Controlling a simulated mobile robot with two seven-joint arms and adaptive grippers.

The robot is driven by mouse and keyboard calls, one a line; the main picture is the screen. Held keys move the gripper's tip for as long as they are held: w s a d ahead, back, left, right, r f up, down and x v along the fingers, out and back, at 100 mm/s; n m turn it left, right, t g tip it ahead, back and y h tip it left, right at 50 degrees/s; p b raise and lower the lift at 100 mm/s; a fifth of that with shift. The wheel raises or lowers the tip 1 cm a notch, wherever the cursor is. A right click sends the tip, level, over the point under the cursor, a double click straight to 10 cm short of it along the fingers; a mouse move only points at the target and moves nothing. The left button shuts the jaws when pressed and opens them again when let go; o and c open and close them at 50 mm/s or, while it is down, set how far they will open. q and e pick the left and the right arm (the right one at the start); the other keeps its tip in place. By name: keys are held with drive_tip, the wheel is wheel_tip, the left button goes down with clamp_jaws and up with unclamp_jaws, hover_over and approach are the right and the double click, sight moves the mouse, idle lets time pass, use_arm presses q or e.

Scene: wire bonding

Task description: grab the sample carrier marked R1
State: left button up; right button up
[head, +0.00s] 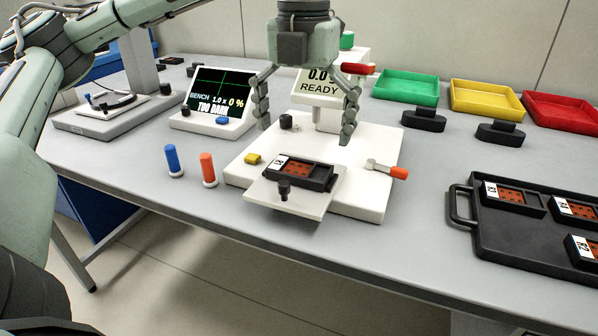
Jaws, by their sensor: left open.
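My left gripper (305,130) hangs fingers-down over the white bonder (375,170) in the head view. It is open and empty, its two fingers wide apart. A black sample carrier with an orange patterned insert and a white label (303,172) lies on the bonder's stage, below and in front of the fingers, apart from them. Its label is too small to read surely. More such carriers lie in the black tray at the right: one at its back left (512,197), one at the right edge (575,210), and one in front marked R2 (582,248). My right gripper is out of view.
The black tray (490,250) has a side handle. Green (405,88), yellow (486,98) and red (562,110) trays stand behind. Blue (171,160) and orange (208,169) pegs stand left of the bonder. An orange-tipped lever (398,172) sticks out at its right. A screen (217,95) reads "TOO DARK".

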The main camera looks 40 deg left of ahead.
sight(303, 166)
use_arm(q)
wheel_tip(303, 166, down, 5)
drive_tip(key=shift+r, duration=0.2)
drive_tip(key=c, duration=1.1)
drive_tip(key=shift+r, duration=0.1)
